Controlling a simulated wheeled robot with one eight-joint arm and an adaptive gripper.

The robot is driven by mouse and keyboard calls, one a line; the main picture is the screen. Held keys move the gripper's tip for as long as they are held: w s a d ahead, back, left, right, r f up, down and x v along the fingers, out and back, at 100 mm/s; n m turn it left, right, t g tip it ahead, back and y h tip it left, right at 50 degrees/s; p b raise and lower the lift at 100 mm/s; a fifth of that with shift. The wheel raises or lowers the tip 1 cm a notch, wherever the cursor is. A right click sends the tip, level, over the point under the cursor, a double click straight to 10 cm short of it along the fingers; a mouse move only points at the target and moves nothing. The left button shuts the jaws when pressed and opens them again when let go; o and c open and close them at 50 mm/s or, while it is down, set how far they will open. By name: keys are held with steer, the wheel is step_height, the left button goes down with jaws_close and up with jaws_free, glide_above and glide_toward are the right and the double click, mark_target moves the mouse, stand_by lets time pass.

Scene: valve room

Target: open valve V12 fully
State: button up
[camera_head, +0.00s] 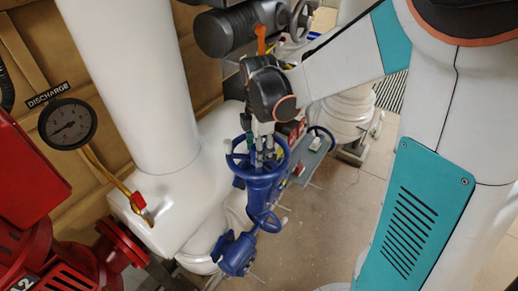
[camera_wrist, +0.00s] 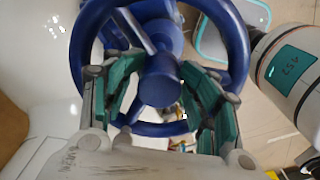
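A blue valve with a spoked handwheel (camera_head: 284,160) stands in the middle of the head view. In the wrist view the handwheel (camera_wrist: 240,45) fills the top, with its round hub (camera_wrist: 160,82) in the middle. My gripper (camera_head: 263,152) points down at this wheel from above. In the wrist view its green-padded fingers (camera_wrist: 160,88) are spread apart, one on each side of the hub, overlapping the wheel opening. A gap shows between pads and hub; contact with spokes or rim is unclear.
A thick white pipe (camera_head: 130,80) and a DISCHARGE gauge (camera_head: 68,124) are at left, above red equipment (camera_head: 120,245). Bare floor (camera_head: 315,225) lies right of the valve.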

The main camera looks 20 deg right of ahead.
steer(key=shift+a, duration=0.15)
step_height(320, 180, up, 7)
steer(key=p, duration=0.4)
steer(key=shift+f+p, duration=0.15)
steer(key=shift+p, duration=0.2)
steer(key=shift+f, duration=0.1)
